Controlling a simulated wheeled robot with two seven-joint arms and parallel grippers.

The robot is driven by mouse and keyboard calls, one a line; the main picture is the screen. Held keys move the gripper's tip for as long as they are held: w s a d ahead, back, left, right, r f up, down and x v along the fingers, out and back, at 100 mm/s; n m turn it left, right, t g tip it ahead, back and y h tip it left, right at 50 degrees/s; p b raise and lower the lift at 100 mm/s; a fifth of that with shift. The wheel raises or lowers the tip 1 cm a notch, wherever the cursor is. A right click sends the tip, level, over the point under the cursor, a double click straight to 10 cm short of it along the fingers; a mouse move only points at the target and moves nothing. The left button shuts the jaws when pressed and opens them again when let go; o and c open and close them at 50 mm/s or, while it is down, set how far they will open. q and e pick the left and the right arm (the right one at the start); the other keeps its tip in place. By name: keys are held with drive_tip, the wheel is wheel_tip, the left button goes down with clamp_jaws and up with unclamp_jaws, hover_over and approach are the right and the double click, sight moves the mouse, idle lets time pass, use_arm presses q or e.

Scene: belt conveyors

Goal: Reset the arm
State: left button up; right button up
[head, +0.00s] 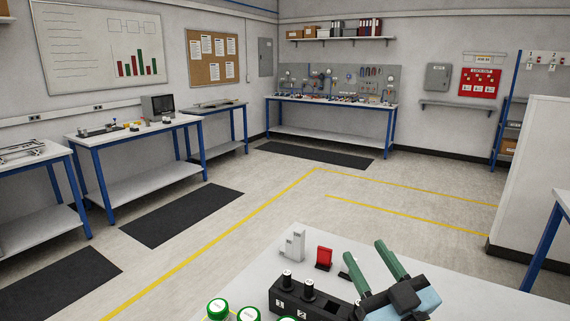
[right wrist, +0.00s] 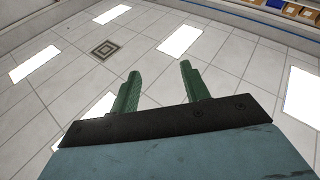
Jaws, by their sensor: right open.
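My right gripper (head: 368,268) is at the lower right of the head view, over the near white table. Its two green fingers stand apart with nothing between them. In the right wrist view the open fingers (right wrist: 158,88) point up toward the ceiling tiles and lights, and no object is near them. My left gripper is not in view.
The near table (head: 258,258) holds a black numbered block (head: 292,299), a red piece (head: 324,257), a grey stepped piece (head: 293,243) and green-capped items (head: 218,308). A white partition (head: 530,180) stands at right. The floor beyond, with yellow lines, is clear.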

drive_tip(key=s+d+f+m+g+h, duration=0.3)
drive_tip(key=s+d+f+g+h, duration=0.1)
drive_tip(key=f, duration=0.5)
drive_tip(key=s+d+f+m+g+h, duration=0.3)
drive_tip(key=s+d+f+g+h, duration=0.15)
drive_tip(key=f, duration=0.35)
drive_tip(key=s+f+n+g+y, duration=0.1)
drive_tip(key=s+f+g, duration=0.3)
drive_tip(key=s+f, duration=0.3)
drive_tip(key=s+f+n+g, duration=0.1)
drive_tip(key=s+f+g, duration=0.35)
drive_tip(key=s, duration=0.55)
wheel_tip(320, 180, down, 26)
drive_tip(key=s+g+b, duration=0.1)
drive_tip(key=b, duration=0.2)
drive_tip(key=s+d+f+g+b, duration=0.1)
drive_tip(key=s+d+f+b, duration=0.1)
drive_tip(key=s+f, duration=1.4)
drive_tip(key=shift+s+d+f+g, duration=0.2)
drive_tip(key=shift+s+f+g, duration=0.15)
drive_tip(key=shift+f, duration=0.3)
